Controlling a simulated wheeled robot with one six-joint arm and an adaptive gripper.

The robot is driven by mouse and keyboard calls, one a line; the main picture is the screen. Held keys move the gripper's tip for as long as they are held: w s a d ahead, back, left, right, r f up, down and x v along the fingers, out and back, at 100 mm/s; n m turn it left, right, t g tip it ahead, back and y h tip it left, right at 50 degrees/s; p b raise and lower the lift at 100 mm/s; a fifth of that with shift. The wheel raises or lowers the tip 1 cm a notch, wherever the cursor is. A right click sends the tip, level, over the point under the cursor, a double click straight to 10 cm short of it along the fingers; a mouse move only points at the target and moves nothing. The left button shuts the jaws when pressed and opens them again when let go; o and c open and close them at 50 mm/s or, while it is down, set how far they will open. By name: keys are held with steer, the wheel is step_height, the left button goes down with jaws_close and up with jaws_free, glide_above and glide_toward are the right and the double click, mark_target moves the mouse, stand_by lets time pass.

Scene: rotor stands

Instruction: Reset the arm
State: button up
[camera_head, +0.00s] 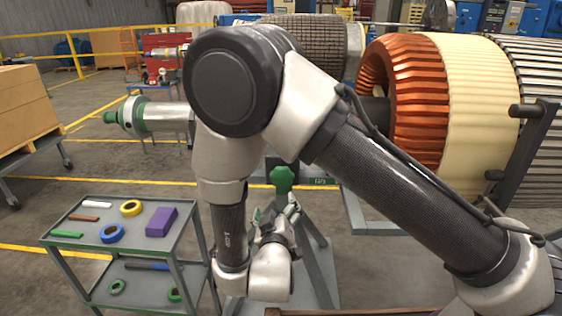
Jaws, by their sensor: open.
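My arm fills the middle of the head view, its elbow high and the forearm hanging down. My gripper (291,213) is at the wrist's upper right, pointing up and to the right. Its small fingers look apart, and I see nothing between them. It appears in front of a grey stand with a green top (283,179); I cannot tell the gap between them. My arm hides part of the stand and of the rotor behind.
A grey cart (187,217) at the lower left holds a purple block (161,221), a yellow ring (131,208) and a blue ring (111,233). A large rotor with copper windings (418,95) stands at the right. Cardboard boxes (24,103) are at the far left. Floor is open behind the cart.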

steer(key=s+a+f+n+g+y, duration=0.1)
steer(key=s+a+f+g+y, duration=0.25)
steer(key=s+f+g, duration=0.65)
steer(key=s+d+r+m+h, duration=0.1)
steer(key=s+d+r+m, duration=0.1)
steer(key=d+r, duration=0.9)
steer(key=s+d+r+m+g+h, duration=0.1)
steer(key=s+d+r, duration=0.3)
steer(key=d+r, duration=0.8)
steer(key=s+d+r+m+g+h, duration=0.1)
steer(key=s+d+r+m, duration=0.2)
steer(key=d+r, duration=0.9)
steer(key=d, duration=0.6)
steer(key=shift+d+r+m, duration=0.15)
steer(key=shift+d+m, duration=0.25)
steer(key=shift+w, duration=0.1)
